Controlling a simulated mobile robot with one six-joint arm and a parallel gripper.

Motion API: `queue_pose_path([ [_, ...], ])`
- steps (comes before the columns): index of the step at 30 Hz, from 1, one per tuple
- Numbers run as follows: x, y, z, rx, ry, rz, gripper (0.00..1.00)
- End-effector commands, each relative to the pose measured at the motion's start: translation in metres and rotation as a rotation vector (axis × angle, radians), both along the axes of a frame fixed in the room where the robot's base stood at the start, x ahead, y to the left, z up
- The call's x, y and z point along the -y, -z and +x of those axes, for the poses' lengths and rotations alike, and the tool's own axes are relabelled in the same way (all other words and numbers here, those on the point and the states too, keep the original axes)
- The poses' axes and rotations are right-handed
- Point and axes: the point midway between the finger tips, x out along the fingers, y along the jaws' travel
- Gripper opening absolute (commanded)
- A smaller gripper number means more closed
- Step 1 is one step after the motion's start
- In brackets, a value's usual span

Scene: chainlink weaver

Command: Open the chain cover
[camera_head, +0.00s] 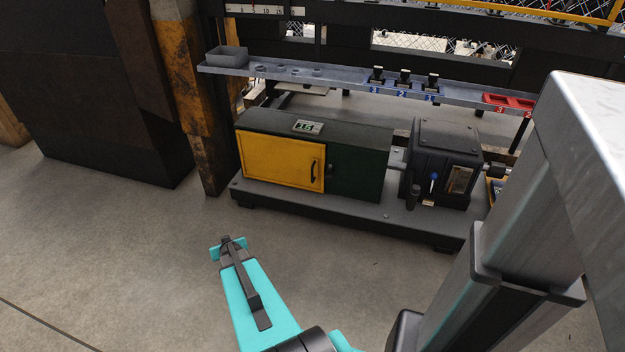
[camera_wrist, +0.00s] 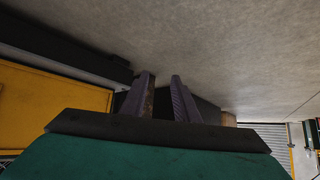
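The yellow cover (camera_head: 281,162) is a flat door with a dark curved handle (camera_head: 315,170) near its right edge. It is closed on the front of a dark green machine housing (camera_head: 358,170). The yellow panel also shows at the left edge of the wrist view (camera_wrist: 50,105). My gripper (camera_head: 228,243) is low in front of the machine, below and left of the cover and apart from it. In the wrist view its two fingers (camera_wrist: 162,95) stand apart with nothing between them.
The machine stands on a grey base plate (camera_head: 330,216) with a dark gearbox (camera_head: 443,160) at its right. A shelf (camera_head: 345,82) with a grey bin (camera_head: 227,56) runs above. A rusty yellow post (camera_head: 185,80) stands at left. The floor in front is clear.

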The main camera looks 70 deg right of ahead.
Motion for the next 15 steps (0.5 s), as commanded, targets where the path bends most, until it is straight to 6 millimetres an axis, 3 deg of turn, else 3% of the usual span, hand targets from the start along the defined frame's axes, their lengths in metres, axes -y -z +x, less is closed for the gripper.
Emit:
queue_pose_path([
  [1, 0.029, 0.007, -0.006, 0.035, 0.040, -0.036, 0.28],
  [8, 0.138, -0.011, -0.048, 0.170, 0.198, -0.214, 0.28],
  [15, 0.239, -0.036, -0.123, 0.281, 0.369, -0.419, 0.28],
])
